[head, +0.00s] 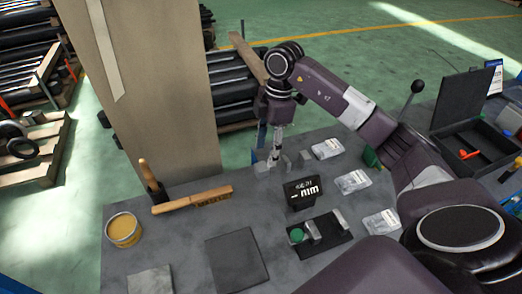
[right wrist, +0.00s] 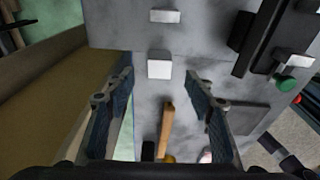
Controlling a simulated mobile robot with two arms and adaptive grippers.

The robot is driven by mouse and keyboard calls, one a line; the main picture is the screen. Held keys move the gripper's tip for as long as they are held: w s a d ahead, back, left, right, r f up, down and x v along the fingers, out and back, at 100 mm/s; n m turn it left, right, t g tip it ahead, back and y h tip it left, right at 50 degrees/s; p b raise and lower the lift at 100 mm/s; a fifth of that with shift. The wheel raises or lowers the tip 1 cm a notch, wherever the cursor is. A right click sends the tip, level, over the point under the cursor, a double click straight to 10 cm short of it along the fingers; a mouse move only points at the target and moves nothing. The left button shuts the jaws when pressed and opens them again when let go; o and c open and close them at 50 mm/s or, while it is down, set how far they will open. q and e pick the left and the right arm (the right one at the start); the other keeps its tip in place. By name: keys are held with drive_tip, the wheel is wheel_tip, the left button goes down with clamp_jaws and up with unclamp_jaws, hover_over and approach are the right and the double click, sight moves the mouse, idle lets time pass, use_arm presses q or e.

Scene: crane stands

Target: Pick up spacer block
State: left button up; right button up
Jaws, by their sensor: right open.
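A small pale grey spacer block (right wrist: 159,68) sits on the grey worktop, between and just beyond my right fingertips in the right wrist view. In the head view, small grey blocks (head: 262,168) and (head: 305,156) stand close around my right gripper (head: 276,157); I cannot tell for sure which is the spacer block. My right gripper (right wrist: 160,82) is open and empty, pointing down, with one finger on each side of the block and not visibly touching it. Another pale block (right wrist: 165,16) lies farther up in the wrist view. My left gripper is not in view.
A black sign (head: 303,192), a black fixture (head: 328,240) with a green knob (head: 297,235), and several small bags (head: 351,181) stand to the right. A wooden brush (head: 192,199), a yellow tin (head: 123,230) and a dark mat (head: 236,260) lie to the left and front.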

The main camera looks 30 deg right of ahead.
sight(262, 166)
drive_tip(key=shift+w+d, duration=0.1)
drive_tip(key=shift+w, duration=0.15)
drive_tip(key=shift+f, duration=0.3)
drive_tip(key=shift+s+a+f+p, duration=0.3)
drive_tip(key=shift+a+f+p, duration=0.15)
drive_tip(key=shift+f, duration=0.25)
drive_tip(key=f, duration=0.1)
drive_tip(key=f+p, duration=0.1)
drive_tip(key=f, duration=0.1)
drive_tip(key=f+p, duration=0.1)
drive_tip(key=shift+w+a+f, duration=0.2)
drive_tip(key=shift+a+f, duration=0.1)
drive_tip(key=shift+a, duration=0.05)
drive_tip(key=shift+f, duration=0.3)
drive_tip(key=c, duration=0.6)
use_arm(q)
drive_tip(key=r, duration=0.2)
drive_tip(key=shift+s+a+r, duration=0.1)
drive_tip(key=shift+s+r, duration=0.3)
use_arm(e)
clamp_jaws()
